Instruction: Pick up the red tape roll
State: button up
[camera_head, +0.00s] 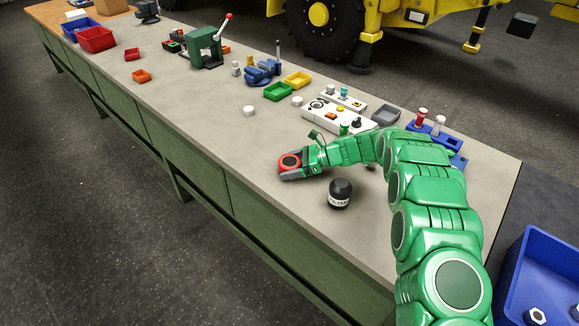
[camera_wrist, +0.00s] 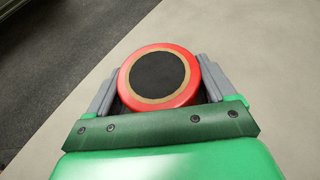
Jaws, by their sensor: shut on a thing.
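The red tape roll (camera_head: 289,161) is a short red ring with a tan inner rim and a dark centre. It is near the front edge of the long workbench (camera_head: 225,125). My gripper (camera_head: 291,167) is shut on the roll, with one grey finger on each side of it. In the wrist view the roll (camera_wrist: 158,75) sits between the two fingers of my gripper (camera_wrist: 157,82), its flat face toward the camera. I cannot tell whether the roll touches the bench top or is slightly above it.
A black filter can (camera_head: 340,192) stands close to my gripper. A white control box (camera_head: 338,117), a green tray (camera_head: 278,91) and a white cylinder (camera_head: 249,111) are behind. A blue bin (camera_head: 545,270) is at the lower right. The bench left of my gripper is clear.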

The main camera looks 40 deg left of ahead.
aim_at(289, 161)
jog(key=shift+r, duration=0.55)
notch_tip(289, 161, up, 2)
jog(key=shift+r, duration=0.15)
jog(key=s+d+r, duration=0.8)
jog(key=d+r, duration=0.1)
jog(key=d, duration=0.2)
jog(key=shift+s+r, duration=0.3)
jog(key=shift+r, duration=0.05)
